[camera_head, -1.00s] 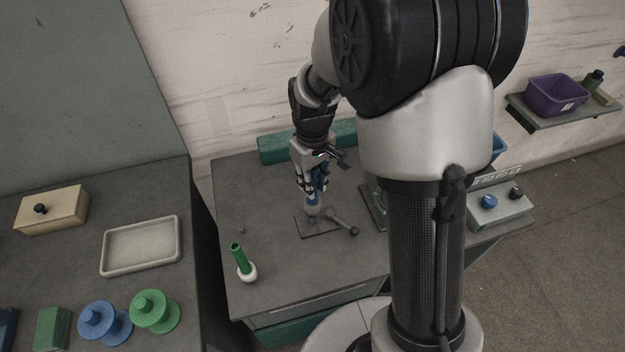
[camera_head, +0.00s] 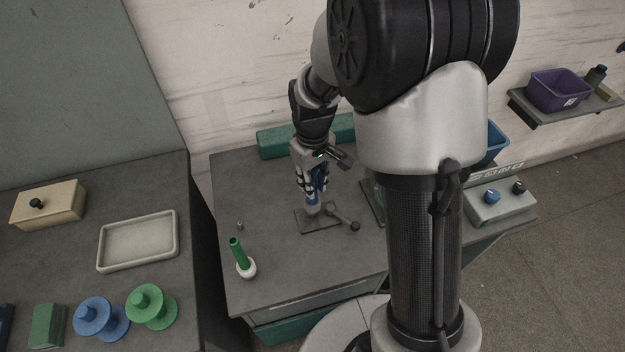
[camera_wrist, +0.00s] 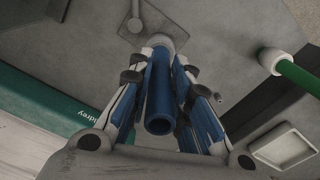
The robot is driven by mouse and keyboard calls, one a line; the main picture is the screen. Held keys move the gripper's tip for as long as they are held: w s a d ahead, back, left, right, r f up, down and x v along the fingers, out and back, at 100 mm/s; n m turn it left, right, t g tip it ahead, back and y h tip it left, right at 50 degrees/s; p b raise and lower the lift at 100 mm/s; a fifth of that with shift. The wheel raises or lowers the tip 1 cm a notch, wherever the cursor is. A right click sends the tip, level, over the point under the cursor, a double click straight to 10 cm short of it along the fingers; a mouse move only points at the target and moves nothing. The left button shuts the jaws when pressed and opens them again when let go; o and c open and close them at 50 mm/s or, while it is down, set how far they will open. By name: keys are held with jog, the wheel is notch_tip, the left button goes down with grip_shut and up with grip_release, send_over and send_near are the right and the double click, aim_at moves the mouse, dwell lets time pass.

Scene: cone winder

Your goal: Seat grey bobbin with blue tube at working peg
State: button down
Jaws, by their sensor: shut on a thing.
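The grey bobbin (camera_wrist: 162,42) with its blue tube (camera_wrist: 158,95) is between the fingers of my gripper (camera_wrist: 160,85). My gripper is shut on the blue tube. In the head view my gripper (camera_head: 313,182) points down over a dark square plate (camera_head: 318,222) on the machine table, with the bobbin's lower end (camera_head: 313,208) at the plate. The bobbin looks about upright.
A green tube on a white base (camera_head: 240,258) stands at the front left. A side table holds a white tray (camera_head: 138,240), a beige box (camera_head: 48,204) and spools. My column blocks the right part.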

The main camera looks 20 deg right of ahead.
jog(key=shift+f+b, duration=0.55)
jog(key=shift+f, duration=0.4)
dwell(0.5)
jog(key=c, duration=1.4)
grip_release()
notch_tip(320, 180, up, 12)
jog(key=shift+f, duration=0.25)
jog(key=shift+r, duration=0.3)
